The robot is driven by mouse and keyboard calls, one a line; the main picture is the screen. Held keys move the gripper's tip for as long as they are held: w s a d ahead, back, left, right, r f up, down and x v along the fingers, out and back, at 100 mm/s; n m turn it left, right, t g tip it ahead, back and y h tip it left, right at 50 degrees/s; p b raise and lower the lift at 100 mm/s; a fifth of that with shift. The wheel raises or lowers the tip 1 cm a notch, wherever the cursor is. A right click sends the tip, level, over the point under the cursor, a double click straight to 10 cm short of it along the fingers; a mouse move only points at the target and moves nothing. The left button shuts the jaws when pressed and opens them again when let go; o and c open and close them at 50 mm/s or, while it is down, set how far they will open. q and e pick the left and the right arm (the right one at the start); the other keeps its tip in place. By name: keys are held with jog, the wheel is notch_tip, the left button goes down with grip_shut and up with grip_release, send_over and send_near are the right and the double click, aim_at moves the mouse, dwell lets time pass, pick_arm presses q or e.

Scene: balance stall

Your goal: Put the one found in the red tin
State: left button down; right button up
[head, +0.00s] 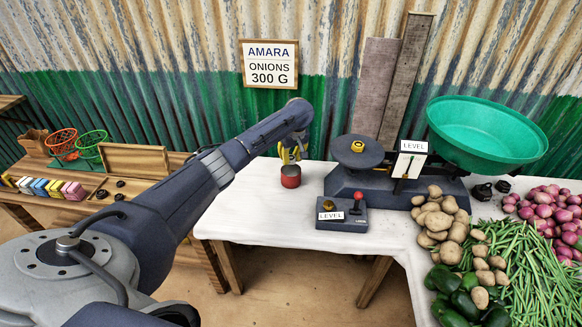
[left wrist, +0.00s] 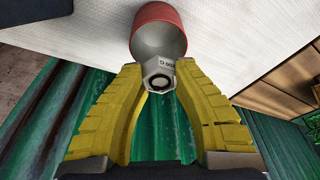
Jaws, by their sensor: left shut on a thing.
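My left gripper (head: 291,155) reaches down over the red tin (head: 290,177) on the white-covered table. In the left wrist view its yellow fingers (left wrist: 158,85) are shut on a small grey hexagonal weight (left wrist: 158,68) with a dark ring and lettering I cannot read surely. The weight is at the mouth of the red tin (left wrist: 160,14); the part of the tin's inside that shows looks empty. I cannot tell whether weight and tin touch. The weight is hidden in the head view. My right gripper is in neither view.
A balance (head: 395,188) stands right of the tin, with a brass-coloured piece (head: 358,146) on its dark plate and an empty green pan (head: 486,130). A control box with a red knob (head: 357,196) sits in front. Two black weights (head: 482,191) (head: 503,186) and vegetables lie right.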

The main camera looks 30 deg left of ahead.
pick_arm(q)
jog(key=shift+s+d+x, duration=0.1)
jog(key=shift+d+x, duration=0.05)
jog(key=shift+x, duration=0.6)
jog(key=shift+s+d+x, duration=0.1)
jog(key=shift+d+x, duration=0.05)
jog(key=shift+x, duration=0.65)
jog(key=shift+s+d+x, duration=0.1)
jog(key=shift+d+x, duration=0.05)
jog(key=shift+x, duration=0.6)
jog(key=shift+f, duration=0.1)
jog(key=shift+s+f, duration=0.1)
jog(key=shift+f, duration=0.5)
jog(key=c, duration=1.3)
grip_release()
jog(key=shift+f, duration=0.1)
jog(key=shift+s+f, duration=0.1)
jog(key=shift+r, duration=0.4)
jog(key=v, duration=1.2)
jog(key=shift+w+r, duration=0.25)
jog(key=shift+r, duration=0.15)
